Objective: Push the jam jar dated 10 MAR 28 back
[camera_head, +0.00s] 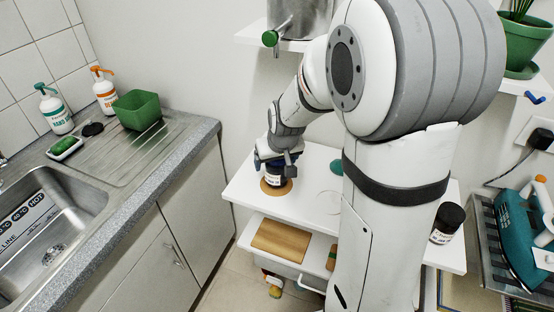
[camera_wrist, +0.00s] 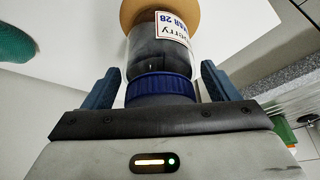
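A jar of dark jam (camera_wrist: 150,55) with a blue lid stands on a round tan mat (camera_wrist: 140,10). Its label reads "...erry" and "MAR 28"; the day is not readable. In the head view the jar (camera_head: 273,176) is partly hidden under my gripper (camera_head: 276,160), and the mat (camera_head: 276,189) shows around its base. In the wrist view my gripper (camera_wrist: 160,85) has one finger on each side of the blue lid, with a gap on both sides. A second dark-lidded jar (camera_head: 446,222) stands at the right of the white shelf, its label too small to read.
The white shelf (camera_head: 240,190) has free room left of the mat. A teal round thing (camera_head: 336,168) lies to the right, partly behind my arm. A wooden board (camera_head: 281,241) is on the level below. A sink counter (camera_head: 190,130) stands left, and a teal device (camera_head: 520,240) right.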

